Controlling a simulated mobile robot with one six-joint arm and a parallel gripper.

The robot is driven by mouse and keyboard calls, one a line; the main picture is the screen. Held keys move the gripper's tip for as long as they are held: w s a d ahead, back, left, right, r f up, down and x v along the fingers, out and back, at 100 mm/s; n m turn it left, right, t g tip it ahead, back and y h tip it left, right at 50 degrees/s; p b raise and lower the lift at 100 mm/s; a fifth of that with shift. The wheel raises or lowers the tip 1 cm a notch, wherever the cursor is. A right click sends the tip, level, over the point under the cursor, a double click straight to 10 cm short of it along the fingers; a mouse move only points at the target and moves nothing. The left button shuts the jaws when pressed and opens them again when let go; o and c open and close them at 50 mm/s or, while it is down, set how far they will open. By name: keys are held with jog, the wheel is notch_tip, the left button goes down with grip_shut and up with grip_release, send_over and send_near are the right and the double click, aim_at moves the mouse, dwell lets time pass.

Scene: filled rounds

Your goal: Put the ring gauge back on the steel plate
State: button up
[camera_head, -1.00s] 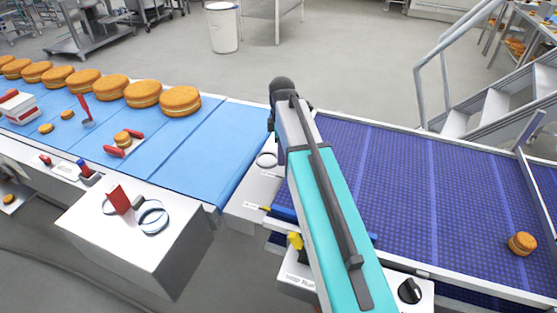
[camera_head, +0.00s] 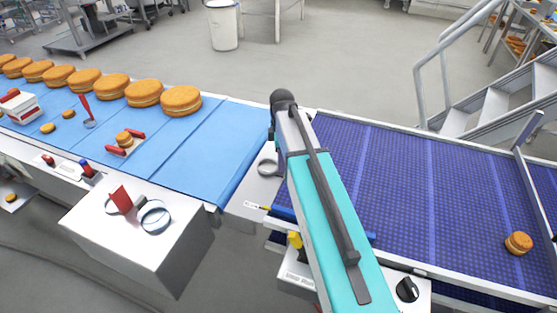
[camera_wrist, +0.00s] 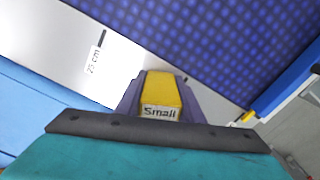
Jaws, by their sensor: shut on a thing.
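My gripper (camera_wrist: 160,82) is shut on a yellow block marked "Small" (camera_wrist: 160,97), which looks like the grip of the ring gauge. The gauge's ring is hidden in the wrist view. In the head view a thin round ring (camera_head: 262,172) shows beside my arm, over the steel plate (camera_head: 246,195) between the two belts; I cannot tell whether it touches the plate. The plate also shows in the wrist view (camera_wrist: 75,40), with a "25 cm" label. My arm hides my gripper in the head view.
A blue belt (camera_head: 215,150) with a row of large cakes lies left, and a purple belt (camera_head: 400,190) with one small cake lies right. A white box (camera_head: 105,235) at front left carries two other rings, one with a red grip (camera_head: 121,199). A control panel (camera_head: 295,276) stands in front.

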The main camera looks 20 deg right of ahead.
jog(key=shift+f, duration=0.15)
jog(key=o, duration=1.1)
jog(key=shift+r, duration=0.25)
jog(key=shift+r+b, duration=1.4)
jog(key=shift+r, duration=4.55)
jog(key=shift+f, duration=0.1)
